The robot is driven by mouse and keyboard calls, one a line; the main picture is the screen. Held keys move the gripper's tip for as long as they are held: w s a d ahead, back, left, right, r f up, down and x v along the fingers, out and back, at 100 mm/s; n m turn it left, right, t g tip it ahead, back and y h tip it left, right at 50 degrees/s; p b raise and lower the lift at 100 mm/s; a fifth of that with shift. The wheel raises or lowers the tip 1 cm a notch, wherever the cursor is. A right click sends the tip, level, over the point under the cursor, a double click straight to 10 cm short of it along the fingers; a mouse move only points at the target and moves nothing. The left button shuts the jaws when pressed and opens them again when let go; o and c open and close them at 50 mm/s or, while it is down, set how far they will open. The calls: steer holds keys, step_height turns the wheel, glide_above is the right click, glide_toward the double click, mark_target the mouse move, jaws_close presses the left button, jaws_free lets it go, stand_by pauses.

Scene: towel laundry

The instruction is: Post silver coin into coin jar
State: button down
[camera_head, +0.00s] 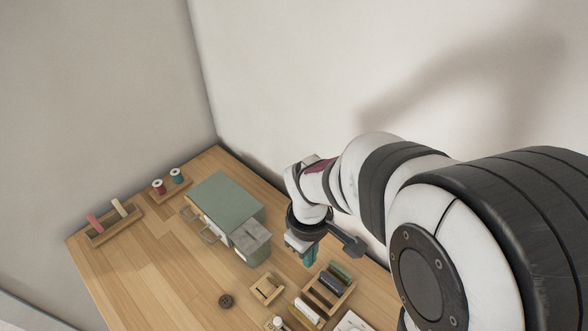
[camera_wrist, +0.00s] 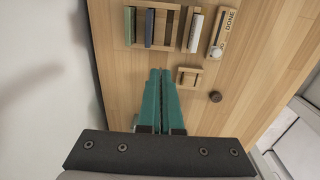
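My gripper (camera_wrist: 160,72) has teal fingers, with their tips close together and nothing visible between them. In the head view my gripper (camera_head: 310,258) hangs above the table at its back right, between the green cabinet and the wooden rack. A small round pale-grey thing (camera_wrist: 216,52) sits at the near end of a wooden tray marked DONE (camera_wrist: 228,22); I cannot tell whether it is the silver coin. I cannot make out a coin jar in either view.
A green cabinet (camera_head: 225,196) with a grey box (camera_head: 250,242) stands left of my gripper. A wooden rack (camera_head: 330,292) holds upright dark pieces. A small wooden stand (camera_head: 267,288) and dark round button (camera_head: 225,300) lie nearby. Spools (camera_head: 158,187) stand far left.

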steer(key=shift+g+y, duration=0.3)
steer(key=shift+w+a+f, duration=0.5)
steer(key=shift+w+a, duration=1.05)
steer(key=shift+a, duration=0.5)
steer(key=shift+w+a+f, duration=0.55)
steer(key=shift+w+a, duration=0.95)
steer(key=shift+a, duration=0.5)
steer(key=shift+w+a+f, duration=0.5)
steer(key=shift+w+a, duration=1.05)
steer(key=shift+a, duration=0.5)
steer(key=shift+f, duration=0.95)
steer(key=c, duration=0.5)
jaws_free()
step_height(320, 180, up, 7)
glide_above(251, 229)
steer(key=s, duration=0.2)
steer(key=shift+d, duration=0.2)
